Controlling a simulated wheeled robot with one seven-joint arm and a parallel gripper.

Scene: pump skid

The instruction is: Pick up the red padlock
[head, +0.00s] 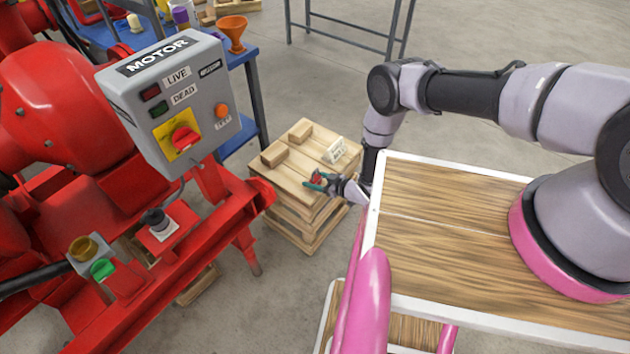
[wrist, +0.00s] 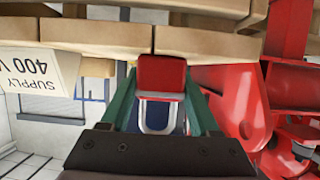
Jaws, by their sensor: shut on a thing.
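The red padlock (wrist: 161,74) is between the two green fingers of my gripper (wrist: 160,88) in the wrist view. Its red body lies toward the fingertips and its silver shackle points back toward the palm. In the head view my gripper (head: 318,182) is shut on the small red padlock (head: 317,176) at the top of the wooden crate stack (head: 290,168). The wooden slats show right beyond the padlock in the wrist view. I cannot tell whether the padlock still touches the wood.
A white sign (head: 334,150) stands on the crate stack; it reads "SUPPLY 400 V" in the wrist view (wrist: 43,72). A grey motor control box (head: 170,95) and red pump frame (head: 210,215) stand left. A blue table (head: 240,50) is behind. Open floor lies beyond.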

